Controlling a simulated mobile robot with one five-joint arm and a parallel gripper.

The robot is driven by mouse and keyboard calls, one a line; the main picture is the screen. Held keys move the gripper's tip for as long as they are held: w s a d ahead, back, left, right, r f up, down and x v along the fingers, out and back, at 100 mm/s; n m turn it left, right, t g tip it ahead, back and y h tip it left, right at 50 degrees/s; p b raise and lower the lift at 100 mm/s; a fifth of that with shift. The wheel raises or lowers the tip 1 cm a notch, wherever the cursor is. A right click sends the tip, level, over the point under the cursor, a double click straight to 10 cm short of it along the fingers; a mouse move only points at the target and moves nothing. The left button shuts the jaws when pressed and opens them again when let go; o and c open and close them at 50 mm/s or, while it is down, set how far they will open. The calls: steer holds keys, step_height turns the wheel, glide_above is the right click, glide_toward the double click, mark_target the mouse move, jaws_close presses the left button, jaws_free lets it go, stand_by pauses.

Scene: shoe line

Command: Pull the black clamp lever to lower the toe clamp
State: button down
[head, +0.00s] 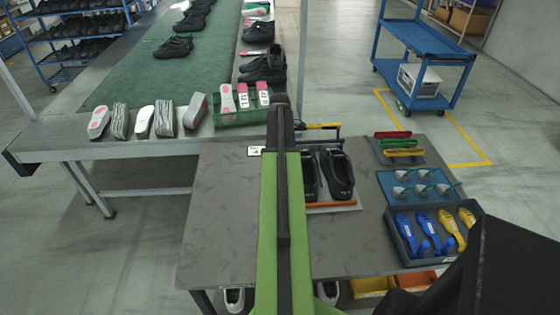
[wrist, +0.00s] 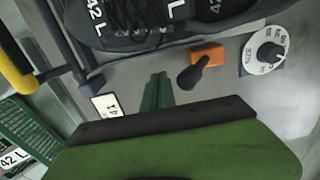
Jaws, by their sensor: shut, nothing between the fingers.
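The black clamp lever (wrist: 193,72) shows in the wrist view, with a rounded knob and a small orange block (wrist: 208,54) beside it. My gripper (wrist: 158,90) is shut and empty, its green fingers just left of the lever knob with a small gap in the picture. A yellow-padded bar on a dark frame, perhaps the toe clamp, is at the left in the wrist view (wrist: 14,78) and behind the shoes in the head view (head: 320,126). Black shoes (head: 340,172) lie beside it, labelled 42 L in the wrist view. In the head view my arm hides the gripper and lever.
A white dial (wrist: 264,50) sits right of the lever. A number card (wrist: 106,106) and a green crate (wrist: 28,128) are at the left. The bench's left part is clear.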

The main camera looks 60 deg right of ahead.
step_height(320, 180, up, 9)
steer(key=p, duration=0.8)
steer(key=shift+p, duration=0.4)
